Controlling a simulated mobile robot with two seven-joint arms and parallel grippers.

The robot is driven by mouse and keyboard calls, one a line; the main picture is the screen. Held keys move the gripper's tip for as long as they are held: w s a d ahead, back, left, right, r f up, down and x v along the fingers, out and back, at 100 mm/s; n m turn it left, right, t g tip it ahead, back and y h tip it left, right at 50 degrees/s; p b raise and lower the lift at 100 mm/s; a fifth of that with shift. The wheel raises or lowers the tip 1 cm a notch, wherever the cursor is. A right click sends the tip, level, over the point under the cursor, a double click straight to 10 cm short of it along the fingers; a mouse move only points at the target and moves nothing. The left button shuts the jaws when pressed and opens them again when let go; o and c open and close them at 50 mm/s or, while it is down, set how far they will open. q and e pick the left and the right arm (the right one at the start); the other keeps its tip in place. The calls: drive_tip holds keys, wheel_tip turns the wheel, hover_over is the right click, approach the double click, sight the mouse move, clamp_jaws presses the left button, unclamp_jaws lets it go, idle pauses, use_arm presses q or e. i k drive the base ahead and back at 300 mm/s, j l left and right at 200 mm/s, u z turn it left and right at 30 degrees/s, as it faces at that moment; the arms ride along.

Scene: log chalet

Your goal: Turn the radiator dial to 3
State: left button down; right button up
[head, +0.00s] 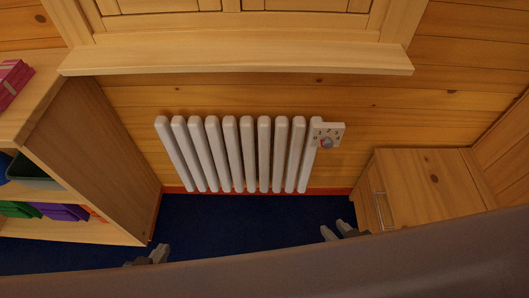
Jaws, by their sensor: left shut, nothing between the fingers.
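The white radiator (227,154) stands against the log wall under the window. Its dial plate (331,131) is at the upper right end, with small dark numerals around a small knob (326,143). The knob shows pinkish and bluish patches; its pointer is too small to read. My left gripper (160,254) is shut and empty, low in front of the bookshelf's base, well apart from the dial. My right gripper (340,232) is low to the right of the radiator, below the dial and apart from it. Whether its fingers are open is unclear.
A wooden shelf (130,150) with books and a bin stands at the left. A wooden cabinet (425,180) with a handle stands at the right, close to my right gripper. The window sill (240,60) juts out above the radiator. Blue floor (240,215) lies clear before it.

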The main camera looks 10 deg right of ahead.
sight(326, 143)
drive_tip(key=i+z, duration=0.1)
drive_tip(key=z, duration=0.4)
drive_tip(key=i+z, duration=0.1)
drive_tip(key=z, duration=0.35)
drive_tip(key=i+z, duration=0.1)
drive_tip(key=z, duration=0.4)
drive_tip(key=i+z, duration=0.1)
drive_tip(key=z, duration=0.4)
